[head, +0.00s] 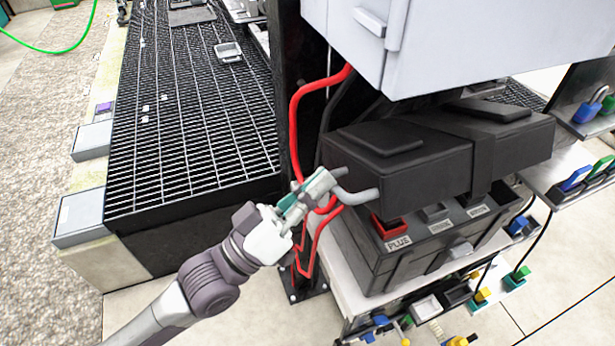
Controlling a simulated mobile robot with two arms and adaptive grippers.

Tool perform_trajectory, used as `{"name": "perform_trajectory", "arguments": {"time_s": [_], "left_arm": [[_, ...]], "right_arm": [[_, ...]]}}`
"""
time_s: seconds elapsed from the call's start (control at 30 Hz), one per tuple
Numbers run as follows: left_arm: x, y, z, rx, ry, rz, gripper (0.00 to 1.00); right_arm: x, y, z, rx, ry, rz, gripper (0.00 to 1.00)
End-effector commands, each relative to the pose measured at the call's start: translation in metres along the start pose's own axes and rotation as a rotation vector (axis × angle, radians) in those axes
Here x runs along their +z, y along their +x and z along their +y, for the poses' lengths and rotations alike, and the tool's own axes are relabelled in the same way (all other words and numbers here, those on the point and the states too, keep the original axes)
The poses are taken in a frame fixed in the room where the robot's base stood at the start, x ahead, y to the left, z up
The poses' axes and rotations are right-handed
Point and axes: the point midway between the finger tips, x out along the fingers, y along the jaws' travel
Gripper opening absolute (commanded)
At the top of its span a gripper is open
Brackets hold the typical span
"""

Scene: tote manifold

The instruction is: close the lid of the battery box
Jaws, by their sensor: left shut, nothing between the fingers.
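The battery box (400,268) is a dark grey case on a light shelf. Its front interior shows a red terminal cap (391,228), grey terminals and labels, one reading "PLUS". The black lid (420,165) is raised above the box, with a clear gap at the front. A grey curved bar (358,195) shows at the lid's lower left; whether it is fixed to the lid is unclear. My left gripper (322,188) is shut and empty, left of the lid and close to the bar's left end. I cannot tell whether it touches the bar. My right gripper is out of view.
A light grey cabinet (465,40) hangs just above the lid. Red cables (296,120) run down behind my left gripper. A black grating platform (195,120) is at the left. Side shelves with padlocks (588,108) and coloured clips stand at the right.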

Motion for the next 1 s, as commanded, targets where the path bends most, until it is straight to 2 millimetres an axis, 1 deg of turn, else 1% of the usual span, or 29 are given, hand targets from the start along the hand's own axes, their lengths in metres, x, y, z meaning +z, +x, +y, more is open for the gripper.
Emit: {"name": "perform_trajectory", "arguments": {"time_s": [0.03,0.1,0.3,0.4,0.7,1.0], "left_arm": [[0.013,-0.007,-0.002,0.023,0.039,-0.003,0.0],[0.021,-0.012,0.0,0.053,0.093,-0.003,0.0],[0.04,-0.022,0.005,0.129,0.229,-0.003,0.0],[0.047,-0.026,0.006,0.16,0.282,-0.002,0.0],[0.059,-0.033,0.007,0.215,0.379,-0.001,0.0],[0.061,-0.035,0.007,0.226,0.4,-0.002,0.0]], "right_arm": [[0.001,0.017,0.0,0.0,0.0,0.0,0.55],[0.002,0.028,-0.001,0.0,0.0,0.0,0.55],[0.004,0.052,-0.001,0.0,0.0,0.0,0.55],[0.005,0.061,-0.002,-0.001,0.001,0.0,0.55],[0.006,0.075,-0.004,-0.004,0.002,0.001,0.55],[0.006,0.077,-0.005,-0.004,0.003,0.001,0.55]]}}
